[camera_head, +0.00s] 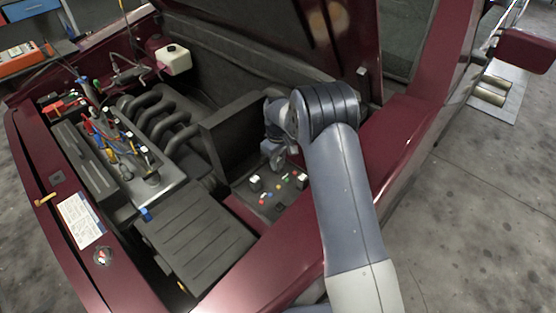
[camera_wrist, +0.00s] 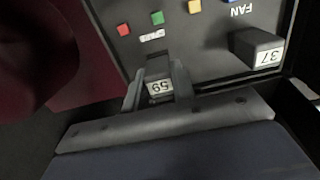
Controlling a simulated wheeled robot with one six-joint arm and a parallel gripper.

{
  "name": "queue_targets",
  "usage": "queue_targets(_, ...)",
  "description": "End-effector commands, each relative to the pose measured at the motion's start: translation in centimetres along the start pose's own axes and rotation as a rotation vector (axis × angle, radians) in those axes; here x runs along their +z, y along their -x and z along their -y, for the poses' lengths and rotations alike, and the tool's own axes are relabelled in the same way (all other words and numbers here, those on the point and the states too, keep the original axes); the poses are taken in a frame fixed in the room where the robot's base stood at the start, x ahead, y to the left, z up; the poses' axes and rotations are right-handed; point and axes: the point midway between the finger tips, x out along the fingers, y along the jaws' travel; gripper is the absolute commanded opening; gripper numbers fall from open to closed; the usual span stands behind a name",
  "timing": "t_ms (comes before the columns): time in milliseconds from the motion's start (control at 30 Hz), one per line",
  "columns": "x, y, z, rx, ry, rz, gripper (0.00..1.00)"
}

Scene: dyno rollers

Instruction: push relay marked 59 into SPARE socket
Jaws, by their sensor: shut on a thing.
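The relay marked 59 (camera_wrist: 160,87) is a dark block with a white number label, upside down in the wrist view. My gripper (camera_wrist: 158,76) is shut on it, one finger on each side. It is over the near edge of the dark fuse box panel (camera_wrist: 205,62), just below a small white label (camera_wrist: 152,37) that is too blurred to read surely. The relay hides what is beneath it, so I cannot tell whether it sits in a socket or above one. In the head view my gripper (camera_head: 276,158) is over the panel (camera_head: 268,211), partly hidden by my arm.
A relay marked 37 (camera_wrist: 258,50) stands beside the upside-down FAN label (camera_wrist: 240,11). Red (camera_wrist: 123,29), green (camera_wrist: 157,17) and yellow (camera_wrist: 194,6) fuses line the panel. A dark box wall (camera_head: 228,133) and the maroon fender (camera_head: 400,125) are close by.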

Motion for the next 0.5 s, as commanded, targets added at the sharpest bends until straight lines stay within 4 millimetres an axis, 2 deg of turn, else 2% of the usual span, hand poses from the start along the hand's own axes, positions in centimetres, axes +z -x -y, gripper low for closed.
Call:
queue_targets(200, 0.0, -0.51, 0.0, 0.0, 0.0, 0.0, 0.0)
queue_targets(233, -0.01, -0.43, 0.0, 0.0, 0.0, 0.0, 0.26)
queue_targets(500, 0.0, -0.4, 0.0, 0.0, 0.0, 0.0, 0.48)
